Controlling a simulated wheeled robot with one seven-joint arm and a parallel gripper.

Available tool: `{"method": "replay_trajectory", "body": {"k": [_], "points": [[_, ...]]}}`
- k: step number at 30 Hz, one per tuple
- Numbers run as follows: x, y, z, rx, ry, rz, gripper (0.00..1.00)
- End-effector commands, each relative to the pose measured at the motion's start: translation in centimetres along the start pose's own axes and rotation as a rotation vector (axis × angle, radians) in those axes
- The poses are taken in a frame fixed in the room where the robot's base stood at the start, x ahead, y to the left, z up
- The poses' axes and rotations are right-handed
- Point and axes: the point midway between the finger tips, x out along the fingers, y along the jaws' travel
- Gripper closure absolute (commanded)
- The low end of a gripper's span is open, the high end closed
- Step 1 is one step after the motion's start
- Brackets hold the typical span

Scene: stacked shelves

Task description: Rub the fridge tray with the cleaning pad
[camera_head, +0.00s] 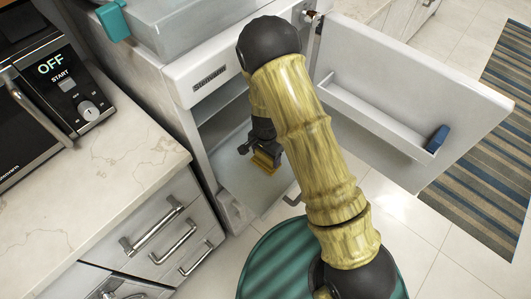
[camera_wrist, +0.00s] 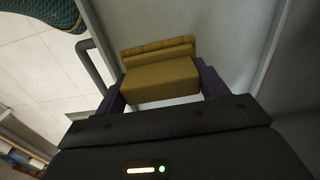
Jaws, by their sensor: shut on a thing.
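The yellow cleaning pad (camera_head: 264,164) is held in my gripper (camera_head: 262,157) inside the open fridge. In the wrist view the pad (camera_wrist: 160,82) sits between the two dark fingers, which are shut on its sides. A yellow band shows along the pad's far side. The grey fridge tray (camera_head: 236,184) is the flat surface under and around the pad. I cannot tell whether the pad touches it. My arm hides the right part of the fridge interior.
The fridge door (camera_head: 460,100) stands open at the right, with a white door shelf (camera_head: 370,115) holding a blue item (camera_head: 437,139). A marble counter (camera_head: 100,160) with a microwave (camera_head: 30,90) is at left. A striped rug (camera_head: 490,150) lies beyond the door.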

Motion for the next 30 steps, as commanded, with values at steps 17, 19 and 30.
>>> {"method": "replay_trajectory", "body": {"k": [17, 19, 30], "points": [[0.2, 1.0, -1.4, -0.06, 0.0, 0.004, 0.56], [0.3, 1.9, -2.7, -0.118, -0.002, 0.006, 0.56], [1.1, 9.3, -10.7, -0.573, -0.003, 0.003, 0.56]]}}
